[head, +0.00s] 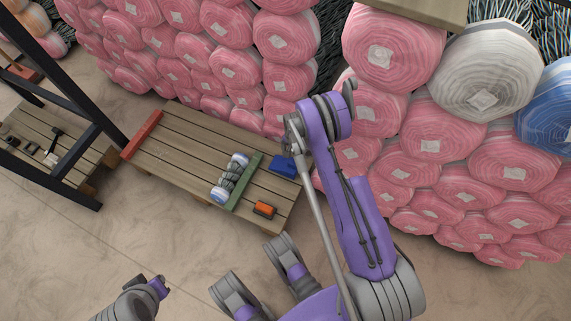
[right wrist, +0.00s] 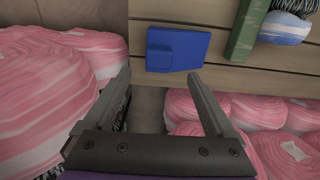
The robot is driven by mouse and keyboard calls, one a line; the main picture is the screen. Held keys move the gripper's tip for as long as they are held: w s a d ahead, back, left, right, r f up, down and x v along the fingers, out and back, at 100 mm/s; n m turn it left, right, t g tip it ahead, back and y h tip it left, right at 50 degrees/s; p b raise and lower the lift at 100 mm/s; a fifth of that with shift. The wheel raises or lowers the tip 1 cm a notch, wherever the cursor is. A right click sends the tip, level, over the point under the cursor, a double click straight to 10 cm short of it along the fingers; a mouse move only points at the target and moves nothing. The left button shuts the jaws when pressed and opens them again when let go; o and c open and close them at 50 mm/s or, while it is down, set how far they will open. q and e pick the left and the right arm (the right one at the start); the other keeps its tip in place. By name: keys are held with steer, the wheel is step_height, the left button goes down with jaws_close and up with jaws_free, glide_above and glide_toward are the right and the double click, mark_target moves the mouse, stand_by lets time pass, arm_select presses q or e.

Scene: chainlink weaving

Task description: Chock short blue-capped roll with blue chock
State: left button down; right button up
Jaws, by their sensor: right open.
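The short blue-capped roll (head: 230,178), with dark twisted wire between its caps, lies on the slatted pallet against a green bar (head: 243,183). One cap also shows at the upper right of the right wrist view (right wrist: 285,27). The blue chock (head: 284,165) lies flat on the pallet beyond the green bar, near the pallet's right edge. In the right wrist view the chock (right wrist: 178,48) sits just ahead of my right gripper (right wrist: 159,75), which is open and empty. My left arm's end (head: 157,287) shows at the bottom left; its fingers cannot be made out.
An orange chock (head: 264,210) lies near the pallet's front right corner. A red bar (head: 142,134) lies along the left end. Stacked pink rolls (head: 235,65) stand close behind and to the right. A dark metal frame (head: 75,150) stands at left. Bare slats lie left of the roll.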

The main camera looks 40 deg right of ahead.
mark_target(293, 162)
step_height(293, 162, down, 8)
steer(key=shift+s+a+r+b, duration=0.1)
steer(key=shift+s+r+b, duration=0.05)
steer(key=shift+b, duration=0.95)
steer(key=shift+c, duration=0.3)
jaws_close()
